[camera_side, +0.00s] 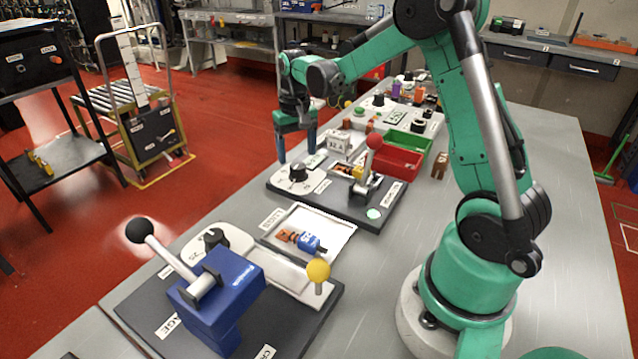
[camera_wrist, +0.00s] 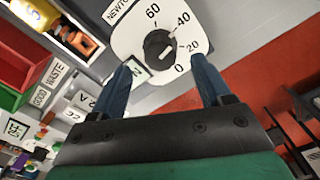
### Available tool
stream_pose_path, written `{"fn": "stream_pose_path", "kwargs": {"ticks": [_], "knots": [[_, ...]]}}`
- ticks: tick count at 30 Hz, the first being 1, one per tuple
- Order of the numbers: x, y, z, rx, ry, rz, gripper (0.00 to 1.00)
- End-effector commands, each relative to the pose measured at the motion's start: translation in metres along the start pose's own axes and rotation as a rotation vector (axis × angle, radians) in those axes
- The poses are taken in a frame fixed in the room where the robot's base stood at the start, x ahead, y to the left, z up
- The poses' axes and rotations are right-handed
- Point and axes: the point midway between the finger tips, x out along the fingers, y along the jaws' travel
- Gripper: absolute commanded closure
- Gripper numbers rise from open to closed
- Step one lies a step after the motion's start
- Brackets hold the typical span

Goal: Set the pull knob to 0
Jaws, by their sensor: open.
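The pull knob (camera_wrist: 160,47) is black and round. It sits on a white dial plate (camera_wrist: 123,39) marked 60, 40, 20 and 0, with a label beginning "NEWTO". A pale mark shows on the knob, but I cannot tell surely which number it points to. In the side view the knob (camera_side: 298,170) stands on the left end of the middle dark panel. My gripper (camera_side: 297,156) points down above the dial, open and empty. In the wrist view its blue fingers (camera_wrist: 161,66) lie apart, toward either side of the knob, and do not appear to touch it.
A red-balled lever (camera_side: 373,142) stands right of the knob on the same panel (camera_side: 340,205). Red (camera_side: 400,163) and green (camera_side: 408,143) bins lie behind. A blue lever unit (camera_side: 215,300) and a tray (camera_side: 330,222) are nearer. The table's left edge is close to the dial.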

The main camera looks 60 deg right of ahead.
Motion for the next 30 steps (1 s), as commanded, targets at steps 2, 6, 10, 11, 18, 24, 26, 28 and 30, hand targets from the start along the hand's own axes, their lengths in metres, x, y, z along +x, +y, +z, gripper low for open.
{"fn": "stream_pose_path", "kwargs": {"ticks": [2, 6, 10, 11, 18, 24, 26, 28, 30], "knots": [[0.0, 0.0, 0.0, 0.0, 0.0, 0.0, 0.29], [0.001, 0.0, 0.0, 0.0, 0.0, 0.0, 0.29], [0.009, 0.0, 0.0, 0.0, 0.0, 0.0, 0.29], [0.011, 0.0, 0.0, 0.0, 0.0, 0.0, 0.29], [0.027, 0.0, 0.0, 0.0, 0.0, 0.0, 0.29], [0.034, 0.0, 0.0, 0.0, 0.0, 0.0, 0.29], [0.035, 0.0, 0.0, 0.0, 0.0, 0.0, 0.29], [0.035, 0.0, 0.0, 0.0, 0.0, 0.0, 0.29], [0.035, 0.0, 0.0, 0.0, 0.0, 0.0, 0.29]]}}
